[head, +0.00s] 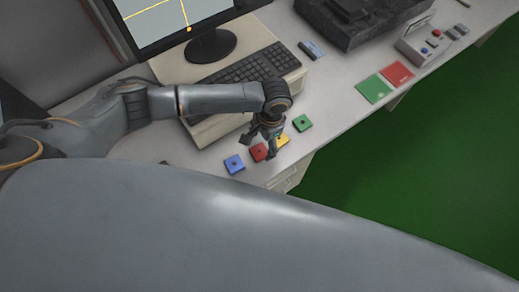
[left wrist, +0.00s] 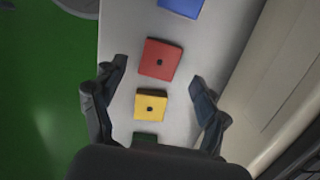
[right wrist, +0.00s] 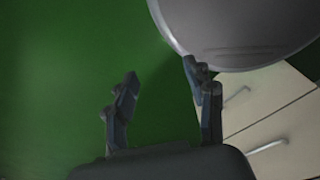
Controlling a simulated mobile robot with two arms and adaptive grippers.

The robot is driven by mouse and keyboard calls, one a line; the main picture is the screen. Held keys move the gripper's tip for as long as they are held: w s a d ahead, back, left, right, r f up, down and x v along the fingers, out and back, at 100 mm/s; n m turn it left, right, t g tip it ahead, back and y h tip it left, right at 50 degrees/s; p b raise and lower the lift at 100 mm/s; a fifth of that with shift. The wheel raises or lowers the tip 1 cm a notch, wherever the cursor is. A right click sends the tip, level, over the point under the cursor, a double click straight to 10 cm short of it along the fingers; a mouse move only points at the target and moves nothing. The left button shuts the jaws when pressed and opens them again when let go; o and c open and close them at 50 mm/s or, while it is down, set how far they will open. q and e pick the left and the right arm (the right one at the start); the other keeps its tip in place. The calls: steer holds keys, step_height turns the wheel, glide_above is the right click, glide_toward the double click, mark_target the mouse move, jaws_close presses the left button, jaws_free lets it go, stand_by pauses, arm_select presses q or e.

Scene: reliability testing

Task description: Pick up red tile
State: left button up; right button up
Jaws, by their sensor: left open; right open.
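The red tile (head: 258,152) lies on the white desk between the blue tile (head: 234,164) and the yellow tile (head: 282,141). My left gripper (head: 262,146) is open and empty over the row of tiles. In the left wrist view the red tile (left wrist: 160,60) has a dark knob at its centre and lies beyond the open fingertips (left wrist: 158,75); the yellow tile (left wrist: 150,104) lies between the fingers. I cannot tell how high the gripper is. My right gripper (right wrist: 158,68) is open and empty over the green floor, away from the tiles.
A green tile (head: 302,123) ends the row. A keyboard (head: 245,66) and monitor stand behind it. Flat green (head: 374,89) and red (head: 398,74) squares lie farther right, near a button box (head: 428,45). Drawers (right wrist: 270,115) show in the right wrist view.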

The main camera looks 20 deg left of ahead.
mark_target(260, 151)
arm_select(q)
steer(key=shift+s+a+f, duration=0.1)
steer(key=shift+s+f, duration=0.05)
steer(key=shift+f, duration=0.45)
steer(key=shift+s+a+f, duration=0.1)
steer(key=shift+s+f, duration=0.05)
steer(key=shift+f, duration=0.85)
steer(key=shift+c, duration=0.2)
steer(key=c, duration=1.2)
arm_select(e)
steer(key=shift+s+d+r, duration=0.2)
steer(key=shift+s+r, duration=0.1)
steer(key=shift+s, duration=0.15)
